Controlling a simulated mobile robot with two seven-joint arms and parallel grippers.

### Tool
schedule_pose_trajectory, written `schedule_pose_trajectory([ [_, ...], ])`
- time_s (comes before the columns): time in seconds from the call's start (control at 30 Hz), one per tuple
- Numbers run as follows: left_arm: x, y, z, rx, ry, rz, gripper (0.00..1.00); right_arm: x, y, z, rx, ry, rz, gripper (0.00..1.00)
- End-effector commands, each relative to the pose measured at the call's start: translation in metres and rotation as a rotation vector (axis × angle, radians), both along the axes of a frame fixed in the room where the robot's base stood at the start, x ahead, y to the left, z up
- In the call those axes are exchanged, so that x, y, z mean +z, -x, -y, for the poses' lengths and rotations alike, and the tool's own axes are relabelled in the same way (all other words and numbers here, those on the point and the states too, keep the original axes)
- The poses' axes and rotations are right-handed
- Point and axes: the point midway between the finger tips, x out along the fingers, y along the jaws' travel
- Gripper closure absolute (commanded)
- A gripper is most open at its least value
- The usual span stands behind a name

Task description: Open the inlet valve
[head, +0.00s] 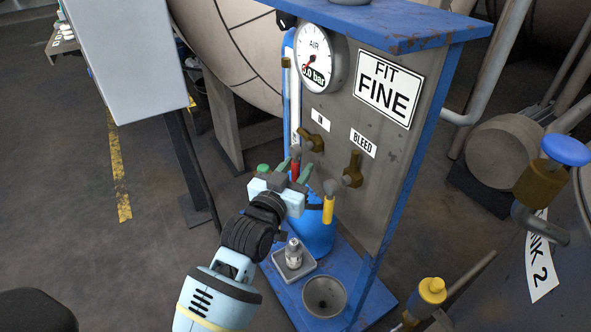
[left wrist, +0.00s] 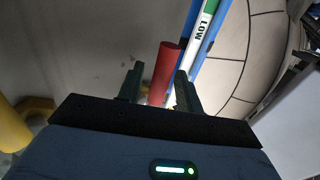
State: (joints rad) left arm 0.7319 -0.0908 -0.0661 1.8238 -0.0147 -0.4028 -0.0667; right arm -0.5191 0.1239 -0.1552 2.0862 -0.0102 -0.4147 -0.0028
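The grey panel (head: 385,150) carries an air gauge (head: 321,62) reading 0.0 bar. Below it, a brass valve (head: 313,140) sits under the "IN" label (head: 320,119); another brass valve (head: 352,172) sits under "BLEED" (head: 362,143). My left gripper (head: 296,172) is in front of the panel, below the IN valve. Its fingers are apart on either side of a red handle (head: 295,166). In the left wrist view the red handle (left wrist: 164,72) stands upright between the fingers, closer to the right one, with a gap at the left. Whether it joins the IN valve is hidden. My right gripper is not in view.
A yellow handle (head: 329,208) hangs just right of my left gripper. A blue container (head: 318,235), a small bottle (head: 293,253) on a tray and a grey cup (head: 324,296) stand below on the blue base. A grey box on a post (head: 138,60) stands left; floor between is clear.

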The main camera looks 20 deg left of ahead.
Motion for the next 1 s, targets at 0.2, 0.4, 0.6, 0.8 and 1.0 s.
schedule_pose_trajectory([
  [0.2, -0.0001, 0.0003, 0.0001, 0.0, 0.0, 0.0, 0.78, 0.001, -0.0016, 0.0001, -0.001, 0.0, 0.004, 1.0],
  [0.4, -0.0002, 0.0004, 0.0002, 0.0, 0.0, 0.0, 1.0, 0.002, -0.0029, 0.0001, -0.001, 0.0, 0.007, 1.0],
  [0.6, -0.0003, 0.0005, 0.0001, 0.0, 0.0, 0.0, 1.0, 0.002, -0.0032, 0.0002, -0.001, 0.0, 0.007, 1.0],
  [0.8, -0.0006, -0.0003, -0.0009, 0.0, -0.018, 0.012, 1.0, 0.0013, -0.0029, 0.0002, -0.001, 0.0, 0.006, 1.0],
  [1.0, -0.0015, -0.0033, -0.0045, -0.001, -0.087, 0.063, 1.0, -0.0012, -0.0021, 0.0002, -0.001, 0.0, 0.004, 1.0],
])
